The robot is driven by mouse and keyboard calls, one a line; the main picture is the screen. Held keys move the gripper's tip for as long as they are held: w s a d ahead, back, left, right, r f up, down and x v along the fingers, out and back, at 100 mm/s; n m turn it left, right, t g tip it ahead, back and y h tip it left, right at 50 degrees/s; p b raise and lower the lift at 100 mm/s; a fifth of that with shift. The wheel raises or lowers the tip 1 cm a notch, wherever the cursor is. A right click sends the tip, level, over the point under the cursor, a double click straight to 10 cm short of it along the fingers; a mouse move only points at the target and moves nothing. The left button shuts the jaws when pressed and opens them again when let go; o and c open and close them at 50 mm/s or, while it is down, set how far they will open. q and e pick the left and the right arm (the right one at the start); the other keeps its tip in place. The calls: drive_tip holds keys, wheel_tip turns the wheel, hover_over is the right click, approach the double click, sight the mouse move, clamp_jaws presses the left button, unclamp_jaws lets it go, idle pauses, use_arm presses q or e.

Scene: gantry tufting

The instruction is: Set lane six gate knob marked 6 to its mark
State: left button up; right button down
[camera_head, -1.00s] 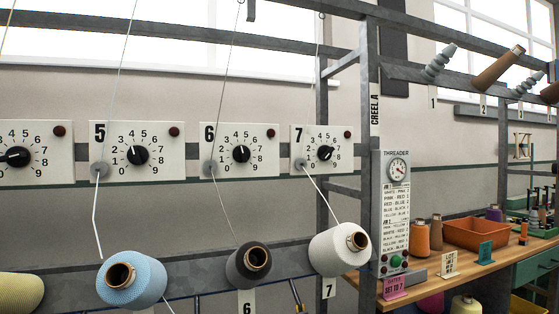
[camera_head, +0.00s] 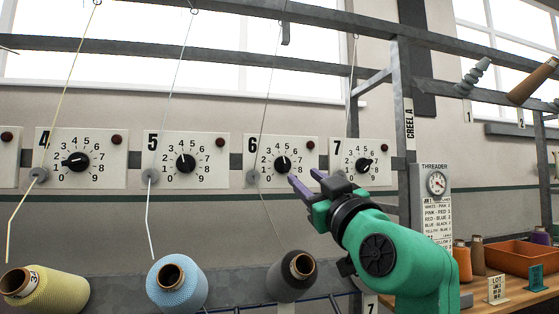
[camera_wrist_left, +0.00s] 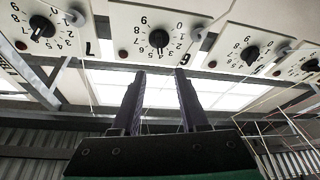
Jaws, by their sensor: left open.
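The black knob marked 6 (camera_head: 283,164) sits on a white dial plate with numbers 0 to 9. Its white pointer stands roughly upright, near 4 and 5. In the left wrist view, which is upside down, knob 6 (camera_wrist_left: 158,38) lies just beyond the fingertips. My left gripper (camera_head: 305,178) is on a green arm at lower right of the head view, its purple fingers spread and empty. It is just right of and below knob 6, seemingly apart from it. The fingers also show in the wrist view (camera_wrist_left: 160,76). My right gripper is out of view.
Dial plate 5 (camera_head: 208,143) is to the left and dial plate 7 (camera_head: 382,150) to the right. A thin yarn runs up past plate 6 from the dark grey cone (camera_head: 291,277). The threader panel (camera_head: 436,212) stands at right.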

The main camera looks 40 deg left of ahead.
sight(284, 159)
use_arm(q)
drive_tip(key=p+x, duration=0.4)
drive_tip(key=x, duration=0.6)
drive_tip(key=shift+a+r, duration=0.25)
drive_tip(key=shift+a, duration=0.1)
drive_tip(key=shift+w+a+p, duration=0.2)
drive_tip(key=shift+w+p, duration=0.05)
drive_tip(key=shift+p, duration=0.05)
drive_tip(key=shift+w, duration=0.1)
drive_tip(key=shift+d, duration=0.1)
clamp_jaws()
